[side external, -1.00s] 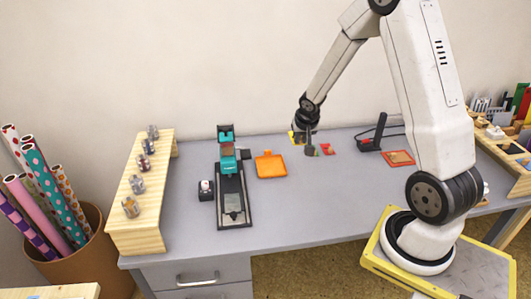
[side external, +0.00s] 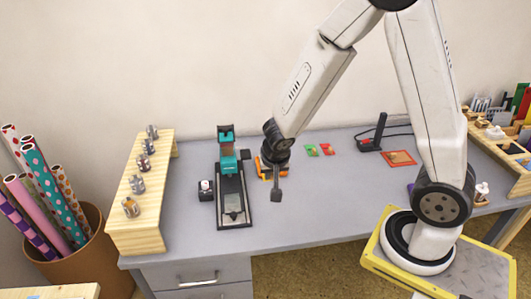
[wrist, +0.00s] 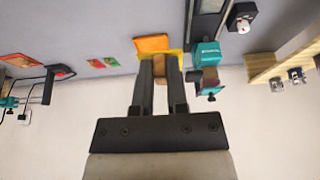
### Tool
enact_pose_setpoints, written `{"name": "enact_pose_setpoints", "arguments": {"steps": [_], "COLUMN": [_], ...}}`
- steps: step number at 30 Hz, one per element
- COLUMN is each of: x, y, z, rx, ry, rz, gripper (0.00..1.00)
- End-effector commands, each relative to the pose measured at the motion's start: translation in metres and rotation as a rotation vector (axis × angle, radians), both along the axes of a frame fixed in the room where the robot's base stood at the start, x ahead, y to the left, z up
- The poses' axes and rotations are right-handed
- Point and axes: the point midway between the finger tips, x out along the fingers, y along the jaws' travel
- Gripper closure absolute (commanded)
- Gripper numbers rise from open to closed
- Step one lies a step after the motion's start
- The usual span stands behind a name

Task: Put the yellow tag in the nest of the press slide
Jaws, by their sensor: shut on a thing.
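My gripper (side external: 277,188) hangs over the orange tray, to the right of the press; it also shows in the wrist view (wrist: 160,66). It is shut on the yellow tag (wrist: 181,58), which shows at the fingertips and is partly hidden by them. In the side view the fingers and tray hide most of the tag. The teal and black press (side external: 228,160) stands left of my gripper. Its slide (side external: 233,206) lies at the front of the dark rail, with a grey plate on it; the nest's detail is too small to tell.
The orange tray (wrist: 152,43) lies below my gripper. Red and green tags (side external: 319,150) lie to the right. A small dark block (side external: 205,190) sits left of the rail, beside a wooden shelf (side external: 140,195) with several stamps. The desk's front middle is clear.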

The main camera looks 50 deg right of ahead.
Motion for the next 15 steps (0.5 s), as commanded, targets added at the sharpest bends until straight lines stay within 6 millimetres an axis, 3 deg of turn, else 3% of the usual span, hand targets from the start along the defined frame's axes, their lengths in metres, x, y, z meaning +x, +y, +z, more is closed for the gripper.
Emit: {"name": "enact_pose_setpoints", "arguments": {"steps": [8, 15], "x": [-0.015, -0.014], "y": [0.036, 0.033], "z": [0.001, -0.019], "rx": [-0.001, -0.002], "ry": [0.001, 0.002], "rz": [0.009, 0.005], "gripper": [1.00, 1.00]}}
